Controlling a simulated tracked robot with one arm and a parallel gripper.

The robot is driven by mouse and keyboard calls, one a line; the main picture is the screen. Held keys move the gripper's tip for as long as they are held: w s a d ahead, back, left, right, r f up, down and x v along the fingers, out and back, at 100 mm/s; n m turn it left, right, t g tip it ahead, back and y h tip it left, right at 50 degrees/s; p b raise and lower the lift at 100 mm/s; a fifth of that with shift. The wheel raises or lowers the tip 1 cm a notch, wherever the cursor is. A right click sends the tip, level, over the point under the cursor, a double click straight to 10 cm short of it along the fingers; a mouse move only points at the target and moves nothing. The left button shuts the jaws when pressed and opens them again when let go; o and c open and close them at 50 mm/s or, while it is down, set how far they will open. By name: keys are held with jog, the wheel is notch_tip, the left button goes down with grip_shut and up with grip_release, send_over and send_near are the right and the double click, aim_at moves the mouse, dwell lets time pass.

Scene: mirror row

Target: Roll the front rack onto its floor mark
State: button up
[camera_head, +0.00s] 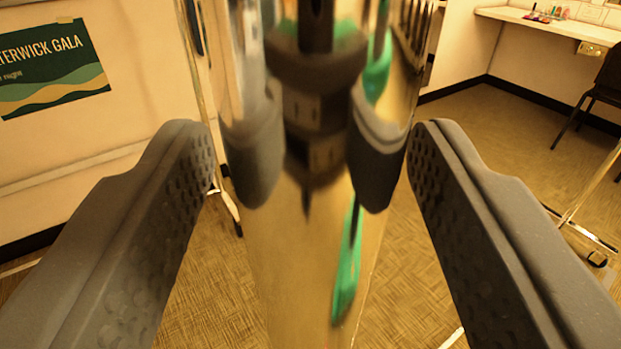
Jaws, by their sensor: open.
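My gripper (313,150) is open, with one dark finger on each side of the picture. Between the fingers stands a wide, shiny, mirror-like upright surface (290,270), very close; it looks like a polished post, but I cannot tell whether it belongs to the front rack. It carries stretched reflections of dark gripper parts and green streaks. No finger visibly presses on it. A thin metal rack post (590,190) with a caster foot stands at the right. Another thin post and foot (228,205) shows behind the left finger. A short white floor line (452,339) shows at the bottom; whether it is the floor mark is unclear.
A wall with a green gala poster (50,68) is at the left. A white counter (560,22) with small coloured items runs along the back right, with a dark chair (600,85) at the edge. Patterned floor (480,130) lies open between counter and gripper.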

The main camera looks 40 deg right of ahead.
jog(key=b+v, duration=0.1)
jog(key=v, duration=1.2)
jog(key=shift+a, duration=0.15)
jog(key=shift+s, duration=0.1)
